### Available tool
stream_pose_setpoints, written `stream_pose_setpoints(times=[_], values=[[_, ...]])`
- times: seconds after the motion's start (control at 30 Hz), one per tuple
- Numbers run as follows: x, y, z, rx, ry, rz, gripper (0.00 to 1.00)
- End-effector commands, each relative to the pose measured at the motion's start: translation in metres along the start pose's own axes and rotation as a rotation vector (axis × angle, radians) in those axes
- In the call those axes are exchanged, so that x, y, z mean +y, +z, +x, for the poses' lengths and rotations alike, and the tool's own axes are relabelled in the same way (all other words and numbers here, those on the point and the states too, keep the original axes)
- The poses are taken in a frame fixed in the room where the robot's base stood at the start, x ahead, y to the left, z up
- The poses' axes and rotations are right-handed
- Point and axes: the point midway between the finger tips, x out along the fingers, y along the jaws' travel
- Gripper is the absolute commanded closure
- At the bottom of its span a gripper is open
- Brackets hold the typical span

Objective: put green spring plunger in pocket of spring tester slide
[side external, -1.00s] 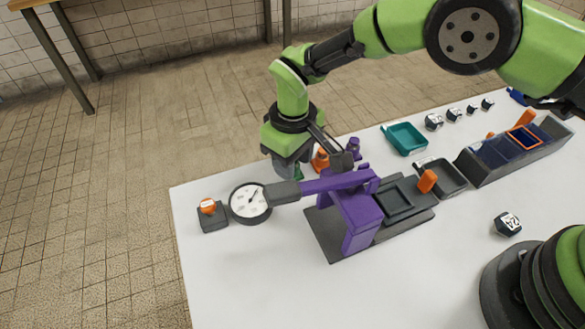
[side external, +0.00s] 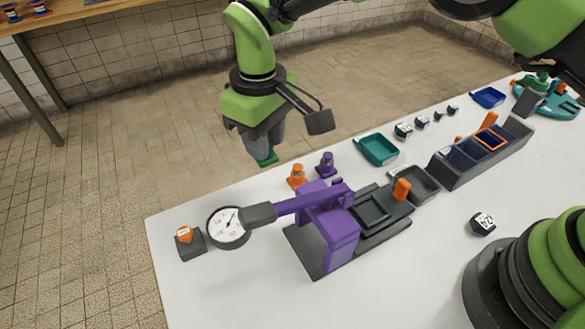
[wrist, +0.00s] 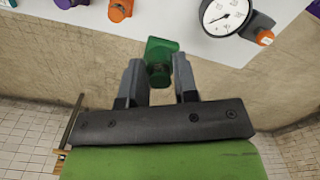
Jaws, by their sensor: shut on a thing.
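My gripper (side external: 264,150) is shut on the green spring plunger (side external: 267,160) and holds it in the air, beyond the far edge of the table. In the wrist view the plunger (wrist: 161,58) sits between the two fingers of my gripper (wrist: 158,75). The spring tester has a purple frame (side external: 340,240), a purple lever and a round dial gauge (side external: 228,227). Its slide, with a square pocket (side external: 372,209) and an orange knob (side external: 401,190), lies right of the frame. The pocket looks empty.
An orange plunger (side external: 297,176) and a purple plunger (side external: 326,164) stand behind the tester. A teal tray (side external: 379,149), a grey tray (side external: 423,184) and a dark compartment bin (side external: 480,152) are to the right. A dark block with an orange top (side external: 185,236) stands left of the gauge.

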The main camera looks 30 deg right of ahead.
Motion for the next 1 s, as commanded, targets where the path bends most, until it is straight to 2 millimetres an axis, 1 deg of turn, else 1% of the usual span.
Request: stream_pose_setpoints(times=[0.17, 0.23, 0.37, 0.43, 0.57, 0.87, 1.0], values=[[0.0, 0.0, -0.011, 0.002, 0.0, -0.001, 0.98], [0.0, -0.001, -0.019, 0.003, 0.0, -0.001, 0.98], [0.0, -0.001, -0.043, 0.005, 0.0, -0.001, 0.98], [0.0, -0.001, -0.058, 0.007, -0.001, 0.0, 0.98], [0.0, -0.001, -0.08, 0.006, 0.0, 0.0, 0.98], [0.013, 0.02, -0.083, -0.004, 0.008, 0.269, 0.98], [0.021, 0.036, -0.084, -0.004, 0.011, 0.443, 0.98]])
